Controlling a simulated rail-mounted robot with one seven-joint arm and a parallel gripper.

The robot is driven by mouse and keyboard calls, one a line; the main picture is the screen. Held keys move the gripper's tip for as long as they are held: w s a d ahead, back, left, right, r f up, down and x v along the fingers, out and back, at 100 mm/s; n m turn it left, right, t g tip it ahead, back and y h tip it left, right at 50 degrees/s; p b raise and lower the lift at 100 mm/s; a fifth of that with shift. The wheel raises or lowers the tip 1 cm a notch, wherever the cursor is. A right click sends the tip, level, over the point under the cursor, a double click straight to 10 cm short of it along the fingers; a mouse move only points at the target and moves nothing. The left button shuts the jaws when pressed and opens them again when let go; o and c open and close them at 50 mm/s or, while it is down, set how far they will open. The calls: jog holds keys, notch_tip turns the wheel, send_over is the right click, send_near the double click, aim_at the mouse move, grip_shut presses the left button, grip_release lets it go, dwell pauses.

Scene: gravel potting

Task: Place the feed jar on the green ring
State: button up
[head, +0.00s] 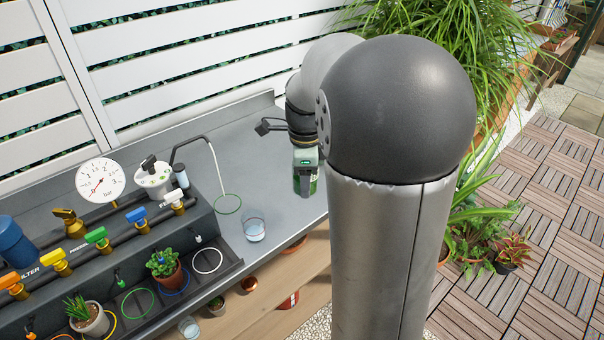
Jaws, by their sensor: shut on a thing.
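My gripper (306,192) points down at the right end of the grey counter, shut on a green jar (314,186), which looks like the feed jar. A gripper finger covers much of the jar. I cannot tell whether its base touches the counter. One green ring (216,206) lies on the counter under the thin spout, left of the jar, with nothing standing in it. Another green ring (124,303) marks an empty place on the dark tray at the lower left.
A glass of water (254,231) stands between the jar and the tray. A potted plant (166,266) stands on the tray near blue and white rings (207,261). Colored valves and a gauge (100,181) line the back left. Counter behind the glass is clear.

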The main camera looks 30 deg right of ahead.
jog(key=shift+s+a+r, duration=0.2)
jog(key=shift+s+r, duration=0.15)
jog(key=shift+s, duration=0.35)
jog(key=shift+s+a+r, duration=0.2)
jog(key=shift+s+r, duration=0.1)
jog(key=shift+s, duration=0.45)
jog(key=shift+s+a+r, duration=0.2)
jog(key=shift+s+r, duration=0.15)
jog(key=shift+s, duration=0.35)
